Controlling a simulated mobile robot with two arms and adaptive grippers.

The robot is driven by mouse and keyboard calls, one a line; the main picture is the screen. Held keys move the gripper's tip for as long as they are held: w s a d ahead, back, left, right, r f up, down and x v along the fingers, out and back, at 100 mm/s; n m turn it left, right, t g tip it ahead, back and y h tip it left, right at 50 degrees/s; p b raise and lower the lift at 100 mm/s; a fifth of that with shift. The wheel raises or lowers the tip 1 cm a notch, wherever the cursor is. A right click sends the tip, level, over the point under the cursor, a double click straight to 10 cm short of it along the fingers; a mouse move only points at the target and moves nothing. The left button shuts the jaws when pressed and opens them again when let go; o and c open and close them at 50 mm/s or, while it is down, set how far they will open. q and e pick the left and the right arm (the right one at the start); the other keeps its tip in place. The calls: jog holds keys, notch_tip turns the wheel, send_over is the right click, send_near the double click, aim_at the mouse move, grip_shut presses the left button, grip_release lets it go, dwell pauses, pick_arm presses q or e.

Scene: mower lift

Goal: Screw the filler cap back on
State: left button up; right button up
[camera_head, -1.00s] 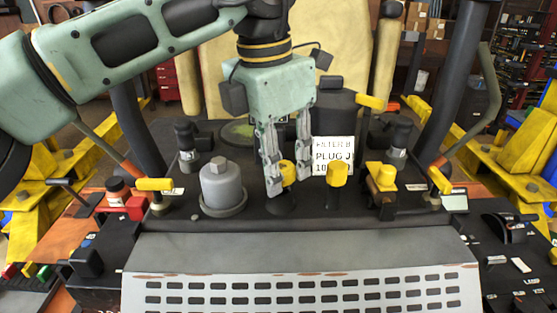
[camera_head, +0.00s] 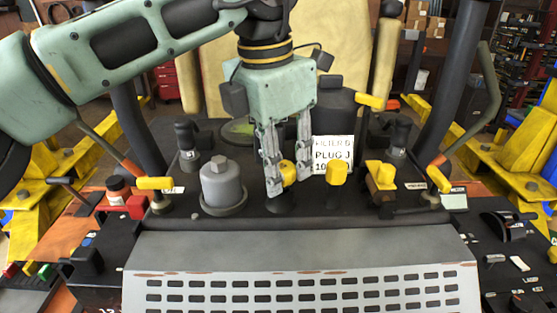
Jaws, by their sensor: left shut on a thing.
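A yellow cap (camera_head: 288,174) sits on a dark neck on the black deck, in the middle of the camera_head view. My right gripper is not in view.
Another yellow knob (camera_head: 336,174) stands close on the right, before a white label card (camera_head: 333,153). A grey canister (camera_head: 221,185) with a hex top stands left. A slotted grey panel (camera_head: 300,290) lies in front.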

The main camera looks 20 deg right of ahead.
pick_arm(q)
jog(key=shift+f, duration=0.15)
jog(key=shift+f+b, duration=0.7)
jog(key=shift+f, duration=0.15)
jog(key=o, duration=0.3)
jog(key=shift+r, duration=0.1)
jog(key=c, duration=0.5)
jog(key=m+p, duration=0.2)
jog(key=shift+r+m+p, duration=0.25)
jog(key=shift+m+p, duration=0.05)
jog(key=shift+p, duration=0.05)
jog(key=m+p, duration=0.2)
jog(key=shift+w+m+g, duration=0.1)
jog(key=shift+m+g, duration=0.2)
jog(key=shift+m, duration=0.1)
jog(key=shift+d+f+m, duration=0.1)
jog(key=shift+f+m, duration=0.1)
jog(key=shift+m, duration=0.3)
